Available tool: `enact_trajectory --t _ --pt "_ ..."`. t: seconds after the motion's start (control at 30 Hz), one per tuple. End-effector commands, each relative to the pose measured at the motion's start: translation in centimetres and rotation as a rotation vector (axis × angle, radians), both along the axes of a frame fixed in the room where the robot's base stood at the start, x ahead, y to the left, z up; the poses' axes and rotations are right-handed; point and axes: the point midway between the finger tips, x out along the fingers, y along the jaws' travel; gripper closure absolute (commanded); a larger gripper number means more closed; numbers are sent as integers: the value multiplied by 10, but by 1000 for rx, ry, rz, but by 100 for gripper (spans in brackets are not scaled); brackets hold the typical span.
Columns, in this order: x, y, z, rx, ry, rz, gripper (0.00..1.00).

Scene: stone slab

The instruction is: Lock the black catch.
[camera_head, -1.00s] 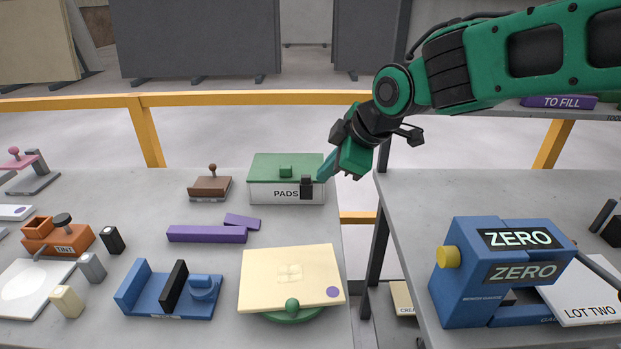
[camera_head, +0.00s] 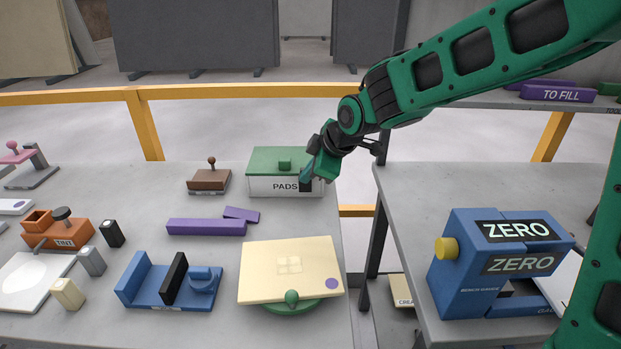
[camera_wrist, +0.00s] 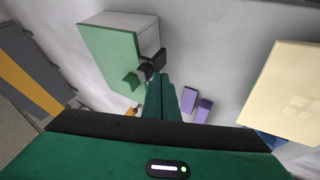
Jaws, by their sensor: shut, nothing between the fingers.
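The black catch (camera_head: 305,186) is on the front right of the white PADS box (camera_head: 262,187), whose green lid (camera_head: 270,160) lies down on it. In the wrist view the dark catch (camera_wrist: 154,62) sticks out from the box's side, just beyond my fingertips. My gripper (camera_head: 308,175) is shut and empty, with its green fingers pointing down and left at the catch's upper part. The fingertips touch it or are very close; I cannot tell which. They partly hide it, and I cannot tell whether it is locked.
A brown stamp (camera_head: 209,178) stands left of the box. Purple blocks (camera_head: 206,227) and a cream board (camera_head: 290,268) lie nearer the front. The blue ZERO machine (camera_head: 495,262) stands on the right table, across a gap. A yellow rail (camera_head: 215,94) runs behind.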

Motion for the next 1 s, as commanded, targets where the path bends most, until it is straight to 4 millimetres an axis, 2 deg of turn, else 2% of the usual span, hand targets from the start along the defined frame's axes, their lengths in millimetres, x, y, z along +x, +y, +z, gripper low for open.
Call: enact_trajectory --t 0.13,0.5,0.8,1.0 --pt "6 -1 0 0 0 0 100" --pt "8 0 0 0 0 1 100" --pt "41 -1 0 -1 1 1 100" --pt "44 -1 0 0 -2 0 100"
